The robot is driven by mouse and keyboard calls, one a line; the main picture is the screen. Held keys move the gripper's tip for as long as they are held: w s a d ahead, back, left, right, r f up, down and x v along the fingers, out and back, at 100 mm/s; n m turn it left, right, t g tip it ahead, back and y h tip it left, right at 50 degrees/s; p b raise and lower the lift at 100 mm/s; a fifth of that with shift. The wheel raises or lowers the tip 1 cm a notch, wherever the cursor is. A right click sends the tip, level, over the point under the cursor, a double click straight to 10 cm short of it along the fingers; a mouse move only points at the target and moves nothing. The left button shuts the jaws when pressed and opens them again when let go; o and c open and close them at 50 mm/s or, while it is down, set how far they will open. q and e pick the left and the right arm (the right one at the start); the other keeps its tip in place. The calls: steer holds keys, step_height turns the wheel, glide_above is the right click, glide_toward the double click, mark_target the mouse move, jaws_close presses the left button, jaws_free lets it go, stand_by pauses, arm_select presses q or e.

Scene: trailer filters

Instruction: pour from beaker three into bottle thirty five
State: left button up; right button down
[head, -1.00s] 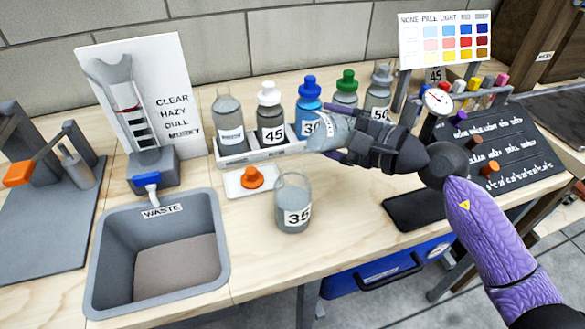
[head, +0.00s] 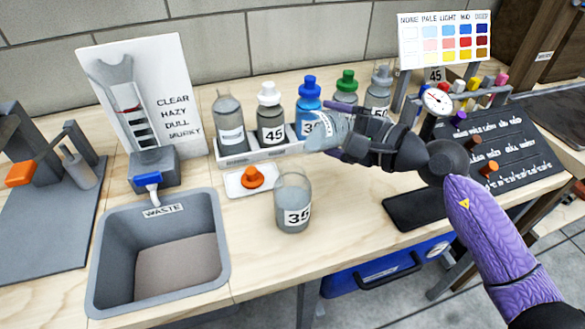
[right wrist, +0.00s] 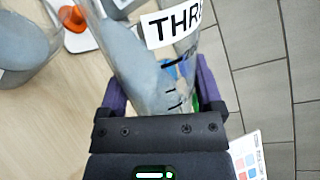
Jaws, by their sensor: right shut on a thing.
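Bottle thirty five (head: 293,205) is a clear, open-topped vessel labelled 35, standing upright on the table with grey liquid inside. It also shows at the upper left of the right wrist view (right wrist: 22,45). My right gripper (head: 345,140) is shut on beaker three (head: 322,134), a clear graduated beaker with grey-blue liquid. In the right wrist view, beaker three (right wrist: 140,45) carries a label reading "THR" and is held between the fingers (right wrist: 158,90). The beaker is tilted well over, mouth to the left, above and to the right of bottle thirty five. No stream shows. My left gripper is not in view.
A rack (head: 262,153) of several bottles stands behind. An orange stopper (head: 252,177) lies on a white tray (head: 233,190). The waste basin (head: 103,246) is left, the gauge (head: 437,101) and dark board (head: 510,145) right. Bare table surrounds bottle thirty five.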

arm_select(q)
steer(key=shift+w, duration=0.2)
arm_select(e)
steer(key=shift+r, duration=0.1)
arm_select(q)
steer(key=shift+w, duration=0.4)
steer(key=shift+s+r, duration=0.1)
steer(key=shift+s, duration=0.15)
arm_select(e)
steer(key=shift+r+n, duration=0.15)
steer(key=shift+n, duration=0.15)
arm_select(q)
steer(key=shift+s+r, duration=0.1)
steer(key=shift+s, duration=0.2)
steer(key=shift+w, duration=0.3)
arm_select(e)
steer(key=shift+r, duration=0.15)
steer(key=shift+n+p, duration=0.3)
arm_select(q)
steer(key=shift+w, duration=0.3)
arm_select(e)
steer(key=shift+r, duration=0.1)
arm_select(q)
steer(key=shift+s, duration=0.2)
arm_select(e)
steer(key=shift+t, duration=0.3)
